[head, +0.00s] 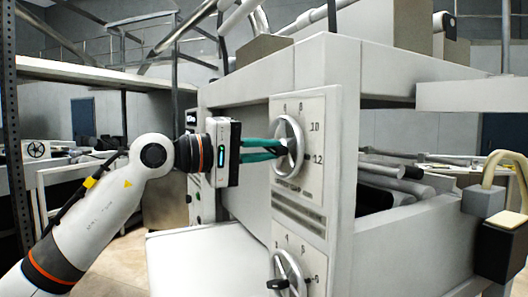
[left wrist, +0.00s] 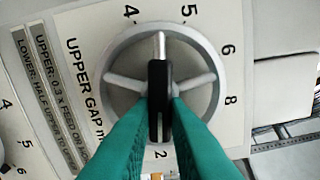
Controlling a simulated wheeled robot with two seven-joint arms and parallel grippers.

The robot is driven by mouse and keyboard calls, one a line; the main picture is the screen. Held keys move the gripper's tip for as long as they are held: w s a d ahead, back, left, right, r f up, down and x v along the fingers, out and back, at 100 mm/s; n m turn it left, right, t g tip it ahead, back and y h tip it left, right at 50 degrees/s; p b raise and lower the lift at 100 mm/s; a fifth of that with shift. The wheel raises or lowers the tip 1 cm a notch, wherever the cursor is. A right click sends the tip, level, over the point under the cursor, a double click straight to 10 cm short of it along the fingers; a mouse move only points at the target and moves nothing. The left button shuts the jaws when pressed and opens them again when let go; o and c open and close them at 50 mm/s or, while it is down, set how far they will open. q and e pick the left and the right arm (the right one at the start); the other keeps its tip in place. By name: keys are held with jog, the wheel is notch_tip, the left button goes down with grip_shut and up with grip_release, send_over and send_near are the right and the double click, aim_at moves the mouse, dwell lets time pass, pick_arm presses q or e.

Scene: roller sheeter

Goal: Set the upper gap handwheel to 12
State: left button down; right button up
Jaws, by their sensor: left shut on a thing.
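The upper gap handwheel (head: 299,135) is a grey spoked wheel on the white front panel of the machine. Numbers 6, 8, 10 and 12 show around it in the head view, with 12 at its right. My left gripper (head: 284,149) reaches it from the left. Its green fingers are shut on the wheel's black handle (left wrist: 159,90), seen in the left wrist view in front of the wheel (left wrist: 125,82). The fingers hide the lower rim and any pointer there. My right gripper is not in view.
A second, lower handwheel (head: 289,272) sits below on the same panel (head: 316,190), with its own numbers. A white sheet-like surface (head: 195,265) lies at the lower left of the panel. Rollers (head: 395,168) show to the right behind the frame.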

pick_arm(q)
jog(key=shift+f, duration=0.1)
dwell(0.3)
jog(key=c, duration=1.4)
grip_release()
jog(key=shift+a, duration=0.1)
jog(key=shift+s+a, duration=0.2)
jog(key=shift+a, duration=0.15)
jog(key=b+v, duration=0.3)
jog(key=v, duration=0.8)
